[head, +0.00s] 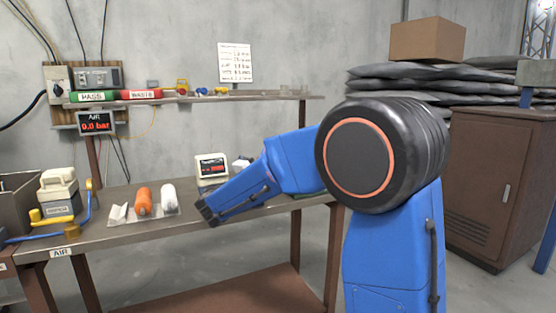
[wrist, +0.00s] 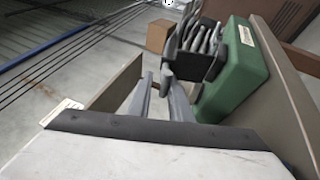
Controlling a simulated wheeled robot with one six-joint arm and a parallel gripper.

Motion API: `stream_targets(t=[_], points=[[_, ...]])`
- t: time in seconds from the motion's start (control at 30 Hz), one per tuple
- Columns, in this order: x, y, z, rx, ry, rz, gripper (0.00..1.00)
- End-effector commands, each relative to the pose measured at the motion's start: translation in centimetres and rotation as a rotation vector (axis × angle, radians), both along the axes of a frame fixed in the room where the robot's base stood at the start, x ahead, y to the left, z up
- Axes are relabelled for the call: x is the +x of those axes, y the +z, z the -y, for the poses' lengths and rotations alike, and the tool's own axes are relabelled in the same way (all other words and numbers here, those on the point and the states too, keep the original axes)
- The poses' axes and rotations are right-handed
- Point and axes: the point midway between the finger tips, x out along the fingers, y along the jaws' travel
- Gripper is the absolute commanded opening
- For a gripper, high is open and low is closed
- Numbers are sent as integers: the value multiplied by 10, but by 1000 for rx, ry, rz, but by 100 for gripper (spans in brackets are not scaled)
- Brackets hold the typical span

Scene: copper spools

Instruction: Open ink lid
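I cannot make out an ink lid in either view. In the head view a small white device (head: 212,170) with a dark, red-lit screen stands on the bench, behind my blue arm. A green box (wrist: 236,75) with a pale label and a dark finned part (wrist: 198,52) shows in the wrist view. My gripper (wrist: 157,76) shows there as two grey fingers, a little apart, beside the green box. Whether a finger touches the dark part is unclear. In the head view I cannot pick out the gripper's fingers.
The bench (head: 130,231) carries an orange roll (head: 143,201), a white roll (head: 168,195) and a cream-topped unit (head: 58,187) at left. A shelf (head: 255,98) runs above. A brown cabinet (head: 490,185) stands at right. My arm hides part of the bench's right end.

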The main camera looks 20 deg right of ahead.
Motion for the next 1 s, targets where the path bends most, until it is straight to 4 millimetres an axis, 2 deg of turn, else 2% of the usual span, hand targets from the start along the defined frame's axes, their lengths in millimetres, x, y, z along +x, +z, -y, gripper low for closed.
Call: stream_targets(t=[0.6,0.8,1.0], points=[[-43,0,-91,-1,4,2,17],[-50,0,-106,-1,2,2,17],[-53,0,-110,-1,1,2,17]])
